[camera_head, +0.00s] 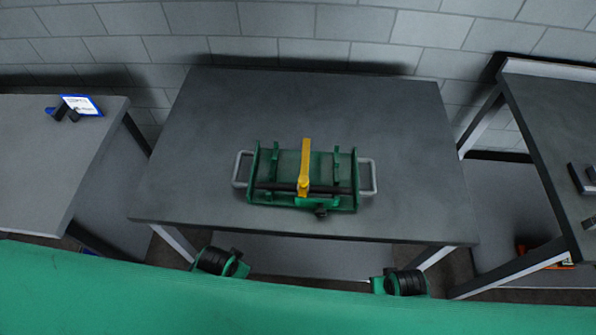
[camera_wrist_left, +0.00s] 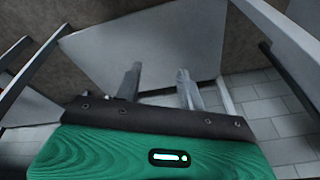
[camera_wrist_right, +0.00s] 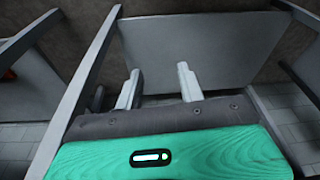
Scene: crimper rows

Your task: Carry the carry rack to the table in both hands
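The carry rack (camera_head: 284,201) is a green tray-like frame with a pale grey loop handle at its left end and another at its right end. It sits level near the front middle of the dark grey table (camera_head: 391,140). A yellow bar and a dark rod cross over it. My left gripper (camera_wrist_left: 160,84) is open and empty, its two fingers apart in the left wrist view. My right gripper (camera_wrist_right: 158,84) is also open and empty in the right wrist view. Neither wrist view shows the rack. In the head view the fingers are not visible.
A grey table (camera_head: 50,150) with a blue-edged sign (camera_head: 82,104) stands at the left. Another dark table (camera_head: 560,120) with small dark items stands at the right. The middle table is bare around the rack. A block wall is behind. Table legs and lower shelves show in both wrist views.

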